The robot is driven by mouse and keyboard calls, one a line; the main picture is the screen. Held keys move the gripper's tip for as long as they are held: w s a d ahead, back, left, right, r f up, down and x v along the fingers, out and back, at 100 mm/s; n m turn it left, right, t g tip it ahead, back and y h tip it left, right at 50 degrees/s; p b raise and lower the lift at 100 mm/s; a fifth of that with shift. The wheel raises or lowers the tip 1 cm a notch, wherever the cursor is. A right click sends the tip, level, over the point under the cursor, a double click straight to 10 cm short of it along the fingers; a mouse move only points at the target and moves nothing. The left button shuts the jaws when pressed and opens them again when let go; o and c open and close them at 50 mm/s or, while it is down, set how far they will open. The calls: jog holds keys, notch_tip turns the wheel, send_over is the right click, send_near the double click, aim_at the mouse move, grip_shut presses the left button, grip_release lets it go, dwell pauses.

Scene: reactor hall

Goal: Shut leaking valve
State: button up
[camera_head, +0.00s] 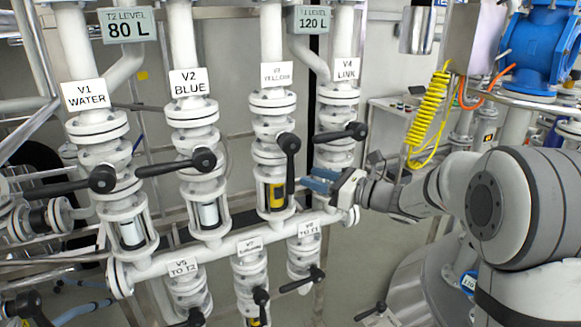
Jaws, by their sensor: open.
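Valve V3 (271,145), labelled yellow, has a black lever (289,158) hanging down along the pipe. The sight glass (276,194) below it shows yellow. My gripper (317,181) has blue fingers, is open and empty, and appears just right of and below the V3 lever, apart from it in the picture; the depth gap is unclear. Valve V4 (339,112), labelled link, has its lever (342,132) sideways, above my gripper. Valves V2 (190,125) blue and V1 (90,140) water have levers pointing sideways left; their sight glasses look whitish. No leaking drops are discernible.
Below the horizontal manifold pipe (160,263) hang V5 (185,285), V7 (250,275) and V6 (303,250), with black levers. Yellow shows low under V7. Level displays read 80 L (126,28) and 120 L (314,20). A yellow coiled hose (427,110) hangs right.

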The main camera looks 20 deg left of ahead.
aim_at(294, 172)
jog(key=p+x, duration=0.2)
jog(key=x, duration=0.5)
jog(key=shift+a+f, duration=0.1)
jog(key=shift+a, duration=0.1)
grip_shut()
dwell(0.4)
